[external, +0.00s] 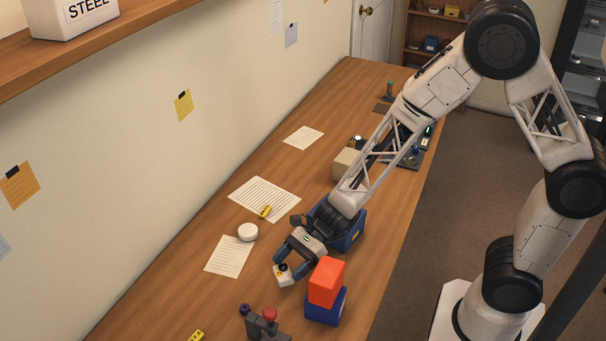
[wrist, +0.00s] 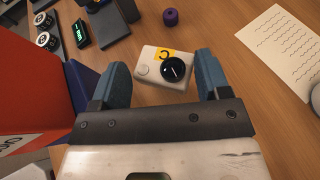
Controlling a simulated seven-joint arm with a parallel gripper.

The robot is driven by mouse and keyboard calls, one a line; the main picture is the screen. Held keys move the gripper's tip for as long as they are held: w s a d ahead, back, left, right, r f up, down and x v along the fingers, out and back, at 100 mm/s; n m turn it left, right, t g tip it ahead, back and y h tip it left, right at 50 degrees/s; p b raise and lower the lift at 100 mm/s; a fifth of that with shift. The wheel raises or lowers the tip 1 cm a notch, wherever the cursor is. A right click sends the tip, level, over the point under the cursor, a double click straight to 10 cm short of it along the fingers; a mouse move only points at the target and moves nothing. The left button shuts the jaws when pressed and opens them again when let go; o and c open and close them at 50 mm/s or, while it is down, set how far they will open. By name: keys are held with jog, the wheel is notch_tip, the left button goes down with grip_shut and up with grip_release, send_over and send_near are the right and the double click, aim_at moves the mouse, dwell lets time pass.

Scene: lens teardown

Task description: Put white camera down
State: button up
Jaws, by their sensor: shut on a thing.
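The white camera (external: 284,280) is a small white box with a dark round lens and a yellow label, which show clearly in the wrist view (wrist: 150,71). My gripper (external: 286,266) is shut on it, with one blue finger on each side, as the wrist view also shows (wrist: 163,75). The camera is low over or on the wooden table (external: 190,300); I cannot tell whether its underside touches the wood. The fingers hide parts of it in the external view.
A blue bin (external: 322,311) with an orange-red block (external: 326,280) stands close right of my gripper. Another blue bin (external: 353,236) is behind it. A purple piece (external: 244,309), a red-knobbed device (external: 265,327), a white disc (external: 247,232) and paper (external: 230,256) lie nearby. Bare wood surrounds the camera.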

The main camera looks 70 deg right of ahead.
jog(key=w+a, duration=0.1)
jog(key=w, duration=0.4)
jog(key=w+a+f, duration=0.1)
jog(key=w+a, duration=0.1)
jog(key=w, duration=0.3)
jog(key=w+a, duration=0.1)
jog(key=w, duration=0.4)
jog(key=shift+a+f, duration=0.2)
jog(key=shift+f, duration=0.05)
jog(key=shift+f, duration=1.75)
jog(key=o, duration=1)
jog(key=shift+f, duration=0.15)
jog(key=shift+c, duration=0.2)
jog(key=shift+r, duration=0.2)
jog(key=v, duration=1.2)
